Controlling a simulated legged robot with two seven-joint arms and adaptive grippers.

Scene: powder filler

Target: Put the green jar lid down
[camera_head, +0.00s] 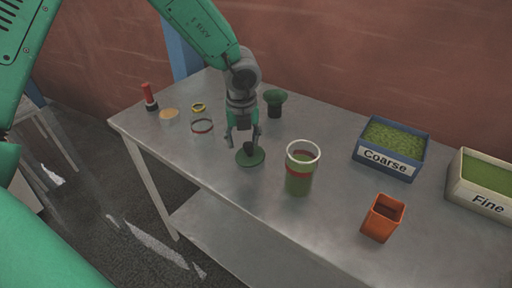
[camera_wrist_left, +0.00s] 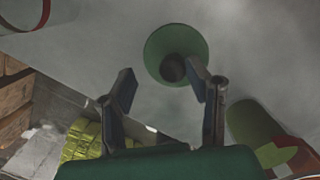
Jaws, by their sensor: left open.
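The green jar lid (camera_head: 251,158) lies flat on the metal table, with its dark knob upward. It also shows as a green disc in the left wrist view (camera_wrist_left: 176,48). My left gripper (camera_head: 243,139) is just above the lid, open, with its fingers apart and near the knob; in the wrist view its fingers (camera_wrist_left: 168,80) hold nothing between them. A jar (camera_head: 299,177) with green content, a red band and a white rim stands open to the right of the lid. My right gripper is not in view.
A blue Coarse box (camera_head: 391,148), a cream Fine box (camera_head: 482,185) and an orange cup (camera_head: 383,218) stand to the right. The table's front edge is close.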

